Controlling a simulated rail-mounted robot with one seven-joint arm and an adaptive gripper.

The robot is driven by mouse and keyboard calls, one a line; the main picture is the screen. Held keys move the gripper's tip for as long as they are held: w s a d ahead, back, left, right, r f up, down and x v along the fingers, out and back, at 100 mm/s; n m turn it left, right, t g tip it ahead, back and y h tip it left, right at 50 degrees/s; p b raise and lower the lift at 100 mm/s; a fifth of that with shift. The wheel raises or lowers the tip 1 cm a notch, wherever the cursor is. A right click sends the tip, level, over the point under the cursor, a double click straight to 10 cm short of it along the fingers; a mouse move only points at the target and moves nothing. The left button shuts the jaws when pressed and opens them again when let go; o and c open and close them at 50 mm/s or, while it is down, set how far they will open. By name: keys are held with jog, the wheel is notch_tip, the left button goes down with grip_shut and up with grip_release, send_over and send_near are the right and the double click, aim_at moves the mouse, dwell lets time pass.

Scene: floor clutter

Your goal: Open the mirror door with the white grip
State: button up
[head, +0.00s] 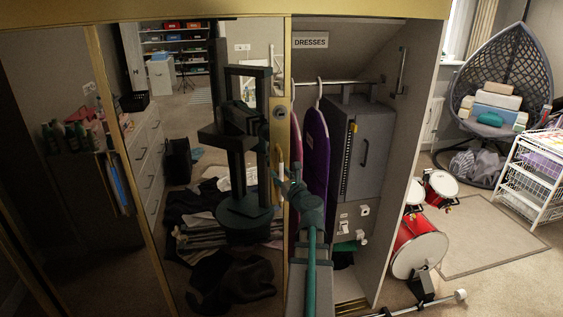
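The mirror door (190,130) is a tall gold-framed sliding panel left of the wardrobe opening. A pale, upright grip (279,160) is on its right part, below a small round fitting (279,112). My teal arm reaches up from the bottom, and my gripper (280,180) is at the lower part of the grip. It is small and partly hidden, so I cannot tell whether its fingers are closed or touching the grip. The mirror reflects my dark column and the room.
The open wardrobe section right of the door holds purple garments (315,155), a grey safe (362,150) and a "DRESSES" sign (311,43). Outside to the right are red drums (418,243), a hanging chair (500,85) and a white wire rack (530,175). A rug (485,240) leaves some clear floor.

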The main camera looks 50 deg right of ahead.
aim_at(282, 158)
jog(key=shift+r, duration=3.5)
